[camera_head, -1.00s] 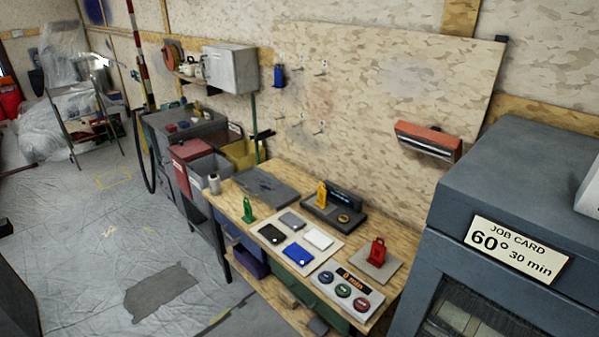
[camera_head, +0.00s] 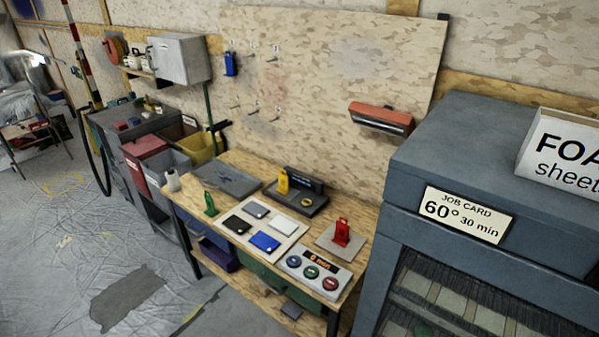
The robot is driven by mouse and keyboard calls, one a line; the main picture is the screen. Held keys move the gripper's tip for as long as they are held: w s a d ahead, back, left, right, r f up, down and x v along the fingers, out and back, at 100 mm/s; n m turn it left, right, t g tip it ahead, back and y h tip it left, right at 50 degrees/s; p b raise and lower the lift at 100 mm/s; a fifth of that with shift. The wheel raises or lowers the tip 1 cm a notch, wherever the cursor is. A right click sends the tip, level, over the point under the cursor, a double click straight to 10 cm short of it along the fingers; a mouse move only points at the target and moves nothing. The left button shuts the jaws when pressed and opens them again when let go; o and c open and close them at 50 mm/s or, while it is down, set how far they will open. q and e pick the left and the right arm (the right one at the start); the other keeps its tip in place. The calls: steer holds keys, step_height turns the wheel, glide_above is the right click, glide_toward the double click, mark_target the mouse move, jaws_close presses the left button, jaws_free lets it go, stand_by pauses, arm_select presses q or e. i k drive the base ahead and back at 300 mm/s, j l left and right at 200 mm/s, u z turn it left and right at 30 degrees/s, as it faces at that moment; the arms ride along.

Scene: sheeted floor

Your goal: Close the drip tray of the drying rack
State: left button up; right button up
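The large blue-grey cabinet (camera_head: 400,190) at the right carries a job card (camera_head: 466,214) reading 60° 30 min. Its lower front shows an opening with slatted shelves (camera_head: 450,305), cut off by the bottom edge of the view. I cannot tell whether this cabinet is the drying rack. No drip tray can be made out. Neither of my grippers is in view.
A wooden workbench (camera_head: 228,263) stands left of the cabinet, with a button panel (camera_head: 318,272), coloured sample cards and a red tag stand (camera_head: 342,235). A white foam sheet box (camera_head: 565,150) sits on the cabinet. Sheeted floor (camera_head: 60,240) is open at the left.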

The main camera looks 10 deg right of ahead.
mark_target(236, 183)
steer(key=i+j, duration=0.15)
steer(key=i, duration=0.35)
steer(key=i+j+z, duration=0.1)
steer(key=i, duration=0.4)
steer(key=i+j, duration=0.2)
steer(key=i, duration=0.3)
steer(key=i+j, duration=0.2)
steer(key=i, duration=0.35)
steer(key=i+j+z, duration=0.1)
steer(key=i, duration=0.4)
steer(key=i+j, duration=0.25)
steer(key=i, duration=0.25)
